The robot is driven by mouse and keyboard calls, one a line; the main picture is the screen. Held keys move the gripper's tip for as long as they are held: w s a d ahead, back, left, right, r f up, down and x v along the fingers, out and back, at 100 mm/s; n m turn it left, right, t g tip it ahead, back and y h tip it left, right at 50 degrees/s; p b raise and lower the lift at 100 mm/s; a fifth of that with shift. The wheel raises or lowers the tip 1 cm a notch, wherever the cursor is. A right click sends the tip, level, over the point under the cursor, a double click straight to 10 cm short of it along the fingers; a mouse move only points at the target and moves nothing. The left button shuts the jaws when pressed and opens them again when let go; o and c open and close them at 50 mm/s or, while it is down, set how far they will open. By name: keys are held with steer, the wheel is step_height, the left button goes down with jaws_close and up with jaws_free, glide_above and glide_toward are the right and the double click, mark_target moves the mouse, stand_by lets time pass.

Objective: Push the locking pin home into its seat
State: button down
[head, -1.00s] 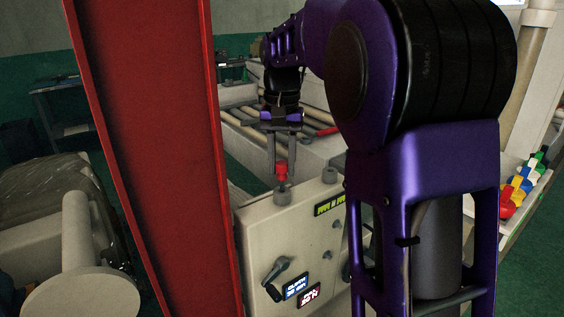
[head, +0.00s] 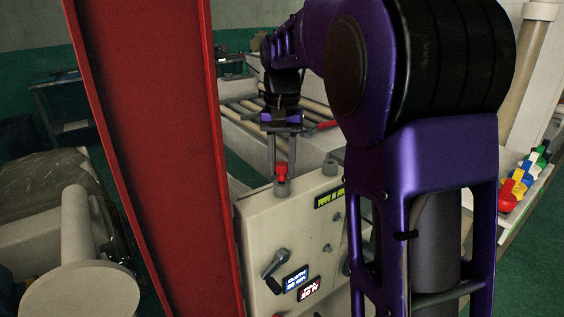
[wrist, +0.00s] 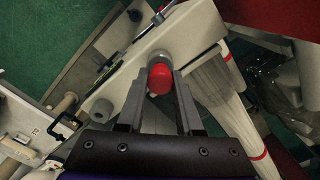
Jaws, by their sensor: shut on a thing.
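The locking pin has a red head (head: 281,172) and stands upright at its grey collar seat (head: 282,188) on top of the beige control box (head: 300,215). My gripper (head: 281,173) points down from above and is shut on the red head, with one finger on each side. In the wrist view, the red head (wrist: 160,79) lies between the two grey fingertips, with the grey collar (wrist: 160,58) just beyond it. The pin's shaft is mostly hidden, so I cannot tell how deep it sits.
A second grey collar (head: 330,167) stands on the box top to the right. The box front carries a black lever (head: 274,264) and lit displays (head: 296,279). A tall red post (head: 155,150) stands close on the left. A roller conveyor (head: 240,110) lies behind.

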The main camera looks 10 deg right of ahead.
steer(key=shift+f, duration=0.45)
steer(key=shift+c, duration=2.4)
jaws_free()
step_height(320, 180, up, 18)
steer(key=p, duration=0.4)
steer(key=shift+f, duration=0.2)
steer(key=shift+a, duration=0.1)
